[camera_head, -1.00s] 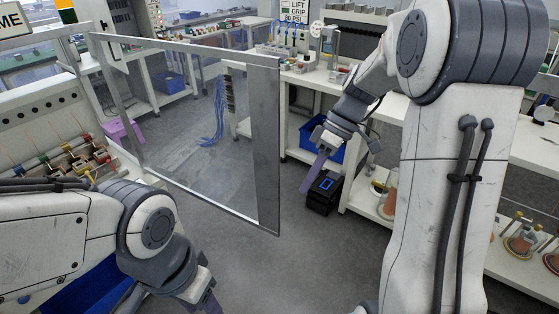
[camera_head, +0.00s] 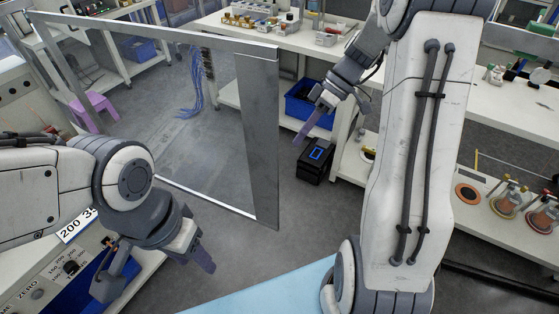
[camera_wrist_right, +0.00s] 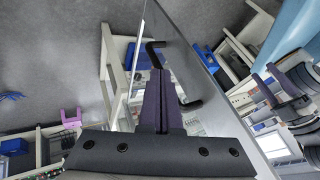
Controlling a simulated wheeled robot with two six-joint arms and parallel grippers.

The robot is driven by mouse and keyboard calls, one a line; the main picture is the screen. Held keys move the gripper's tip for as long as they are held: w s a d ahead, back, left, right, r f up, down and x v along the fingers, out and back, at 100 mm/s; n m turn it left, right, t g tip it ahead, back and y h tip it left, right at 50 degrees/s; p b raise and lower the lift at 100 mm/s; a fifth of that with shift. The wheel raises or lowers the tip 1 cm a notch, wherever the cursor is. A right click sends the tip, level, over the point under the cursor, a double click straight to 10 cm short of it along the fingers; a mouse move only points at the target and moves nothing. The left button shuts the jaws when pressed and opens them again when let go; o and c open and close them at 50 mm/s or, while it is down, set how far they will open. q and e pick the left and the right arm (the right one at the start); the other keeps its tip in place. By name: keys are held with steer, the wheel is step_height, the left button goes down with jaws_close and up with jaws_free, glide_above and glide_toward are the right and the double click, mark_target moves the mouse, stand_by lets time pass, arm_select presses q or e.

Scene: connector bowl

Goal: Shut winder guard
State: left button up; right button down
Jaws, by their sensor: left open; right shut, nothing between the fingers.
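The winder guard is a clear panel in a grey metal frame (camera_head: 262,140), standing swung out from the left bench in the head view. My right gripper (camera_head: 300,138) appears right of the guard's free edge, fingers shut and pointing down. In the right wrist view its purple fingers (camera_wrist_right: 160,105) are shut with nothing between them. A black bent handle (camera_wrist_right: 155,46) shows partly behind those fingers, beside a clear panel (camera_wrist_right: 185,45); I cannot tell whether they touch it. My left gripper (camera_head: 203,258) is open and empty, low in front of the guard.
A machine panel with dials (camera_head: 70,268) lies at lower left under my left arm. A black box (camera_head: 314,160) and a blue bin (camera_head: 310,103) stand beyond my right gripper. A white bench (camera_head: 500,120) runs along the right. Grey floor is open below the guard.

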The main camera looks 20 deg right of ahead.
mark_target(267, 184)
steer(key=s+a+f+p, duration=0.1)
steer(key=a, duration=0.1)
steer(key=s+a+f+p, duration=0.1)
steer(key=a+f, duration=0.1)
steer(key=s+a+f+p, duration=0.1)
steer(key=a+f, duration=0.1)
steer(key=a, duration=0.1)
steer(key=shift+s+f, duration=0.1)
steer(key=shift+s, duration=0.05)
